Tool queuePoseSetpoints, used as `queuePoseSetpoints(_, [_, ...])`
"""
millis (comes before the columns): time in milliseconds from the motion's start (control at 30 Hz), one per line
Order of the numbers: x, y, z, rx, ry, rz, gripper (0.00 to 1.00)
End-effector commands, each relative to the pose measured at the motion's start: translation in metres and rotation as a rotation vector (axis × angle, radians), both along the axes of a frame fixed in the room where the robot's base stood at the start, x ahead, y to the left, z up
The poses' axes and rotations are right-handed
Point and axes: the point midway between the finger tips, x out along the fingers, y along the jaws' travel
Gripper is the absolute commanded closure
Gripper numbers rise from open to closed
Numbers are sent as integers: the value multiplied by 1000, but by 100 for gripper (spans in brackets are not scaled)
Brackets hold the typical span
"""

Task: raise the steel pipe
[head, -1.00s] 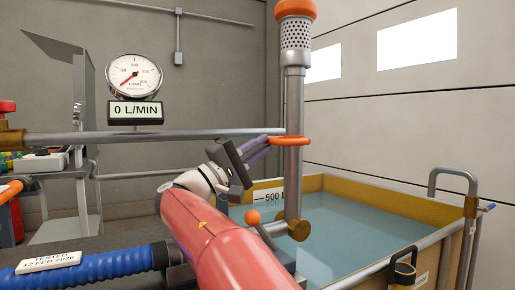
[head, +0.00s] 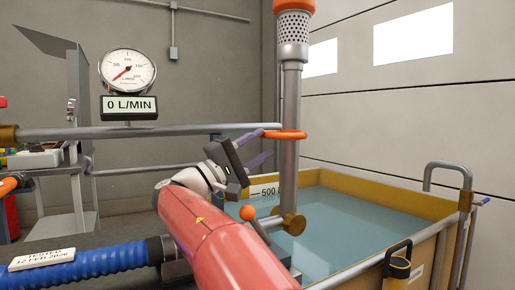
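The steel pipe (head: 290,165) stands upright right of centre in the head view. It carries a perforated strainer (head: 293,28) near its top, an orange ring (head: 286,135) around its middle and a brass fitting (head: 290,224) at its foot. My gripper (head: 269,143) is just left of the pipe at ring height. Its two purple fingers are spread apart with a gap between them. The upper finger overlaps the ring's left edge in the picture; I cannot tell whether it touches. Nothing is seen clamped between the fingers.
A yellow-rimmed water tank (head: 420,202) stands behind and right of the pipe. A horizontal rail (head: 130,132) runs left of it. A gauge (head: 128,70) sits above a display reading 0 L/MIN (head: 130,107). An orange-knobbed lever (head: 247,212) is close below my gripper. A blue hose (head: 90,262) lies lower left.

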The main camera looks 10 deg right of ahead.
Motion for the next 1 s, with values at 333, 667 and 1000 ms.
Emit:
queuePoseSetpoints(333, [1, 0, -1, 0, 2, 1, 65])
queuePoseSetpoints(667, [-11, 35, -18, -1, 4, 6, 65])
queuePoseSetpoints(1000, [-40, 111, -21, -1, 1, 5, 65])
